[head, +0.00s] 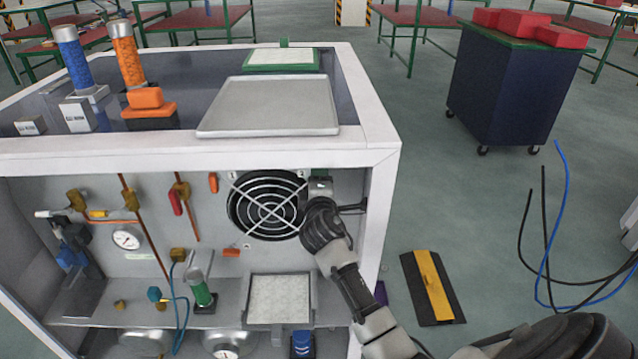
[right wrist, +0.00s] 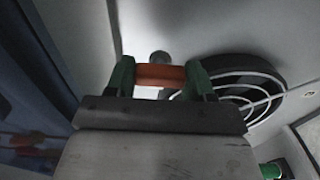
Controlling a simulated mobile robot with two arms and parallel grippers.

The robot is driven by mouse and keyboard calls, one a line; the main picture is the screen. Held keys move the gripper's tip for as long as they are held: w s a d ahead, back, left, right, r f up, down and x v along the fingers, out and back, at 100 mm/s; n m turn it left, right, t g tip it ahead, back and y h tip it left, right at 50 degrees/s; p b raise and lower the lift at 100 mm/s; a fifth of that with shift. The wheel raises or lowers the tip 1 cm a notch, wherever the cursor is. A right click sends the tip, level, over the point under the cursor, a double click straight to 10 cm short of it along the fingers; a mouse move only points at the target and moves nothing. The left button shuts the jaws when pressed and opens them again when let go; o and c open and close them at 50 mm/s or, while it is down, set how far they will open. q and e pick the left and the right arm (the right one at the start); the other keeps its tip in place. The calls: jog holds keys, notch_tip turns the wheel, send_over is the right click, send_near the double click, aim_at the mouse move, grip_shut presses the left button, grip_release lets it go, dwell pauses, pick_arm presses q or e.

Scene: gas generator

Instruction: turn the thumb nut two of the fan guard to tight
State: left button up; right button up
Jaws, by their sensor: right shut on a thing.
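The fan guard (head: 268,206) is a round grille of pale rings over a dark fan on the cabinet's front panel. It also shows in the right wrist view (right wrist: 250,95). My right gripper (head: 320,187) is at the guard's upper right. In the right wrist view its two green fingers (right wrist: 160,76) are shut on an orange-red thumb nut (right wrist: 160,74), which lies crosswise between them. In the head view the gripper hides this nut. Two other orange nuts (head: 213,182) (head: 231,253) sit left of the guard, one upright, one level. My left gripper is not in view.
The white cabinet frame (head: 383,165) stands close right of my gripper. A gauge (head: 126,239), copper pipes and valves fill the panel's left. A pale filter panel (head: 280,298) is below the guard. A yellow-black ramp (head: 433,287) and loose cables (head: 545,235) lie on the floor at right.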

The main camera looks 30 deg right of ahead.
jog(key=o, duration=0.9)
jog(key=shift+o, duration=0.2)
